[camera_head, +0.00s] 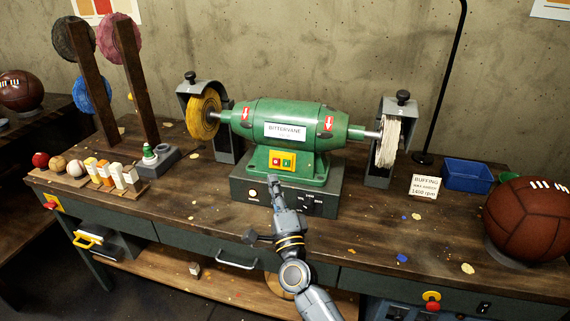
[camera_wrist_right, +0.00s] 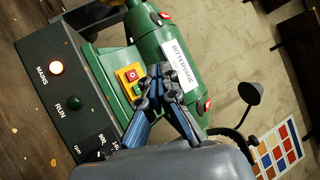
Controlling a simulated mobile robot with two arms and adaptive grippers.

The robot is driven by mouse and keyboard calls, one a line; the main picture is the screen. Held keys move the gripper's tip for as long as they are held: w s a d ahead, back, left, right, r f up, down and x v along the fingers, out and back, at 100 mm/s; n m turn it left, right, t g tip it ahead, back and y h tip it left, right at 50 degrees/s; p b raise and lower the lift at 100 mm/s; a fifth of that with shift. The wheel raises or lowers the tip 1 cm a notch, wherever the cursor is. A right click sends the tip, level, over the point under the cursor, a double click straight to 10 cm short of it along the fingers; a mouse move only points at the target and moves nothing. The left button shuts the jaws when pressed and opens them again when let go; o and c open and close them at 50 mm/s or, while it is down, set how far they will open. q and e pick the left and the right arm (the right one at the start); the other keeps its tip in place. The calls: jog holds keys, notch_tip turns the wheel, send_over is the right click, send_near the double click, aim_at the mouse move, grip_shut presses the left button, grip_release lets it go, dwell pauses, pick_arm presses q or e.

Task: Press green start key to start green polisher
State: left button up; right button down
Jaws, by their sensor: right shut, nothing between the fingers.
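The green polisher (camera_head: 285,122) stands on a dark control box on the workbench, with a yellow switch plate (camera_head: 282,153) low on its front. The plate carries a red key (camera_head: 276,161) and a green start key (camera_head: 287,162). In the right wrist view the green key (camera_wrist_right: 138,89) is close beside the fingers and partly hidden. My right gripper (camera_head: 273,182) is shut and empty, just in front of and below the plate; its fingertips also show in the right wrist view (camera_wrist_right: 160,73). I cannot tell whether they touch the key. My left gripper is not in view.
The control box (camera_wrist_right: 40,105) has a lit MAINS lamp (camera_wrist_right: 56,67) and a green RUN lamp (camera_wrist_right: 74,103). A yellow buffing wheel (camera_head: 203,115) and a white one (camera_head: 389,142) flank the motor. A blue bin (camera_head: 467,175) and a leather ball (camera_head: 535,222) stand right.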

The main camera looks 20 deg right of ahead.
aim_at(286, 163)
jog(key=shift+w+d+f+b, duration=0.35)
jog(key=shift+w+d+b, duration=0.5)
jog(key=shift+w, duration=0.35)
jog(key=shift+w+d+f+b, duration=0.35)
jog(key=shift+w+d+b, duration=0.45)
jog(key=shift+w+b, duration=0.3)
jog(key=shift+w+d+f+b, duration=0.35)
jog(key=shift+w+d+b, duration=0.45)
jog(key=shift+w, duration=0.45)
jog(key=shift+w, duration=0.1)
jog(key=shift+w+d+f+b, duration=0.1)
jog(key=shift+w+d+b, duration=0.15)
jog(key=shift+b, duration=0.05)
jog(key=shift+w+d+b, duration=0.25)
jog(key=shift+w+b, duration=0.05)
jog(key=shift+b, duration=0.05)
jog(key=shift+s+a, duration=0.1)
jog(key=shift+a, duration=0.05)
jog(key=shift+s+a+p, duration=0.4)
jog(key=shift+s+p, duration=0.2)
jog(key=shift+p, duration=0.05)
